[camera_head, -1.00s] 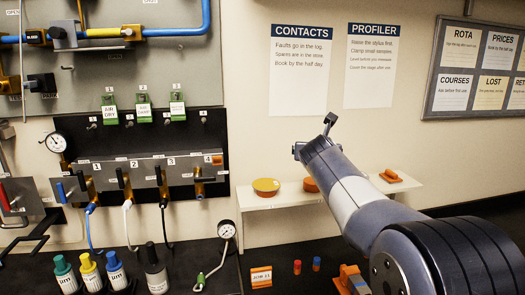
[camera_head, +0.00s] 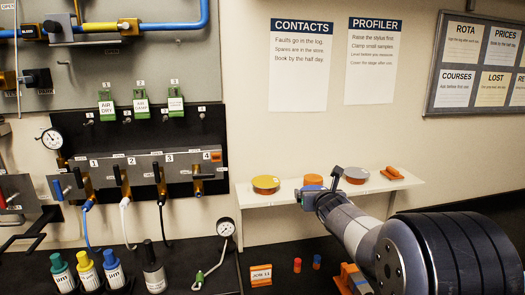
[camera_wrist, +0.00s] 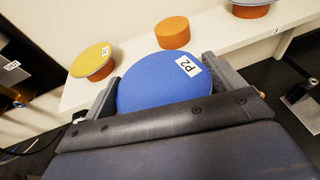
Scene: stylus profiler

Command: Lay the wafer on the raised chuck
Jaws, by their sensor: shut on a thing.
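A round blue wafer (camera_wrist: 150,92) with a white P2 label sits between the two fingers of my gripper (camera_wrist: 165,78) in the wrist view. My gripper is shut on it and holds it in front of the white shelf. In the head view my gripper (camera_head: 312,199) is small, near the shelf's front edge, and I cannot make out the wafer there. A bare orange round stand (camera_wrist: 172,32) is on the shelf beyond the wafer; it also shows in the head view (camera_head: 313,180). I cannot tell for certain which thing is the raised chuck.
On the white shelf (camera_head: 285,198), a yellow-topped disc (camera_head: 266,183) stands left of the bare stand and another disc (camera_head: 356,174) right of it. An orange piece (camera_head: 392,173) lies farther right. Small bottles (camera_head: 88,272) and a gauge (camera_head: 225,228) stand on the dark bench at left.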

